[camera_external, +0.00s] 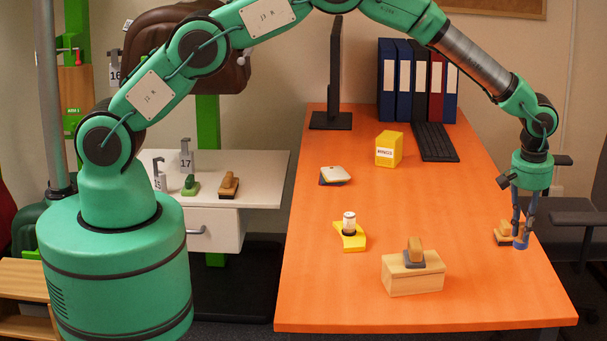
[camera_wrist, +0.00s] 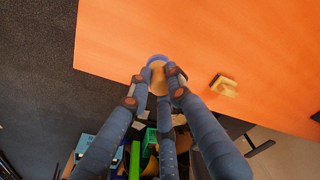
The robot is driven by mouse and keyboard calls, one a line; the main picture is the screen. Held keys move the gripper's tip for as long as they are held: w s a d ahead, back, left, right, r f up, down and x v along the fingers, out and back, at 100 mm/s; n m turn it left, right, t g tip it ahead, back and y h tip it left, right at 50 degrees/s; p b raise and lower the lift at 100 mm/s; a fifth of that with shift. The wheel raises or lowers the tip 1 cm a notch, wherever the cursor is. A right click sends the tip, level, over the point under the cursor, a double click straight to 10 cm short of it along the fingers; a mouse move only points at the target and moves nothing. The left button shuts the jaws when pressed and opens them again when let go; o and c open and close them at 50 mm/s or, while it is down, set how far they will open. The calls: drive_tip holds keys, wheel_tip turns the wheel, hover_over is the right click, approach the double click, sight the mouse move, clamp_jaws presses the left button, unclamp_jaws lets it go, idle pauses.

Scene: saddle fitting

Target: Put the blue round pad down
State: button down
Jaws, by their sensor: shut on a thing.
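The blue round pad (camera_external: 521,243) is at the tips of my gripper (camera_external: 522,216), low at the right side of the orange table. In the wrist view the pad's blue rim (camera_wrist: 156,59) and a tan middle show between the fingertips of my gripper (camera_wrist: 158,74). The fingers are shut on it and hide much of it. The pad appears close to the table's edge; I cannot tell whether it touches the top.
A wooden block with a handle (camera_external: 504,233) lies beside the pad, also in the wrist view (camera_wrist: 224,86). A wooden box (camera_external: 413,280) bears another handled block (camera_external: 414,252). A yellow stand (camera_external: 350,240) holds a small jar. The orange table (camera_external: 460,205) is bare between them.

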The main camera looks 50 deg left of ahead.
drive_tip(key=s+a+n, duration=0.1)
drive_tip(key=a+n, duration=0.1)
drive_tip(key=a, duration=1.3)
drive_tip(key=shift+s+a, duration=0.2)
drive_tip(key=shift+s, duration=0.05)
drive_tip(key=shift+r, duration=0.1)
drive_tip(key=shift+f+b, duration=0.6)
drive_tip(key=shift+f, duration=2.5)
drive_tip(key=shift+f, duration=0.1)
drive_tip(key=shift+f+b, duration=0.3)
drive_tip(key=shift+f, duration=1.45)
drive_tip(key=shift+f, duration=0.2)
